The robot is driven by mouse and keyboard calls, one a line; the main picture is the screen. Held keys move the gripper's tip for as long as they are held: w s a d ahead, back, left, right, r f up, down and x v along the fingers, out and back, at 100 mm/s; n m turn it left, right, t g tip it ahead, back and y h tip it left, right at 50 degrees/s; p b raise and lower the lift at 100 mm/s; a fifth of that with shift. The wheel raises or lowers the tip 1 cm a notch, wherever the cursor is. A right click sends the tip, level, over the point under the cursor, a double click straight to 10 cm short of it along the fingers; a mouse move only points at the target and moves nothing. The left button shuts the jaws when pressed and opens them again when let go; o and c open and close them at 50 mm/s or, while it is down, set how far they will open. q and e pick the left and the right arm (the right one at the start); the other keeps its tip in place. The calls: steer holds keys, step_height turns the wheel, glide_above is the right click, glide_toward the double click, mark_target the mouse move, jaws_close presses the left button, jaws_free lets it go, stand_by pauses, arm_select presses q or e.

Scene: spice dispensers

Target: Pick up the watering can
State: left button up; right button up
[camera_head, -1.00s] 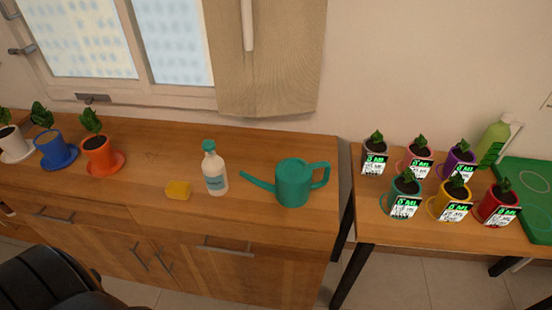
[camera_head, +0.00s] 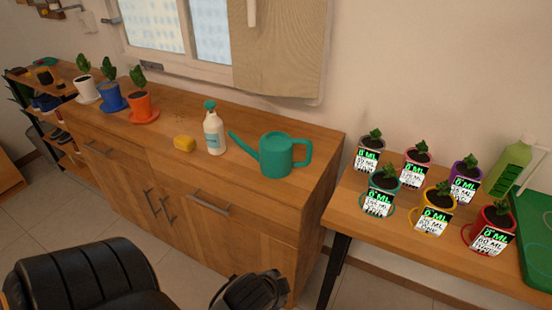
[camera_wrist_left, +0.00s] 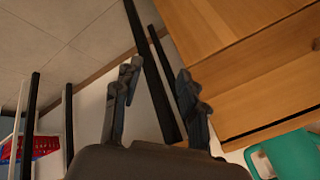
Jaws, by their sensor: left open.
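The green watering can (camera_head: 276,154) stands upright on the wooden cabinet top near its right end, spout to the left and handle to the right. My left gripper (camera_wrist_left: 158,76) is open and empty in the left wrist view, its two dark fingers apart over the floor beside wooden furniture. A teal thing (camera_wrist_left: 291,154) is cut off at the lower right of that view; I cannot tell if it is the can. My right gripper is not in view.
Potted plants line the left end of the cabinet (camera_head: 322,150). The right table (camera_head: 345,207) holds several labelled pots and a green bottle (camera_head: 509,163). A gap separates cabinet and table.

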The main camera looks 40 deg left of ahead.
arm_select(q)
steer(key=w+a+r+m+t+y, duration=0.1)
steer(key=w+a+r+m+t, duration=0.1)
steer(key=w+r+m, duration=0.2)
steer(key=w+a+r+m+t+y, duration=0.2)
steer(key=w+a+r+m+t, duration=0.1)
steer(key=m, duration=0.4)
steer(key=w+a+r+m+t+y, duration=0.1)
steer(key=w+a+r+m+t, duration=0.1)
steer(key=w+r+m, duration=0.3)
steer(key=shift+w+a+r+m+y, duration=0.2)
steer(key=shift+a+r+m+y, duration=0.15)
steer(key=shift+a+r, duration=0.2)
steer(key=m+t, duration=0.3)
steer(key=m, duration=0.5)
glide_toward(309, 151)
steer(key=x, duration=0.3)
steer(key=f+x, duration=0.1)
steer(key=x, duration=0.1)
steer(key=shift+w+a, duration=0.15)
steer(key=shift+a, duration=0.05)
steer(key=shift+r+x, duration=0.2)
steer(key=shift+x, duration=1.15)
steer(key=shift+r+x, duration=0.15)
steer(key=shift+x, duration=1.2)
steer(key=shift+d, duration=0.1)
jaws_close()
steer(key=shift+r, duration=0.15)
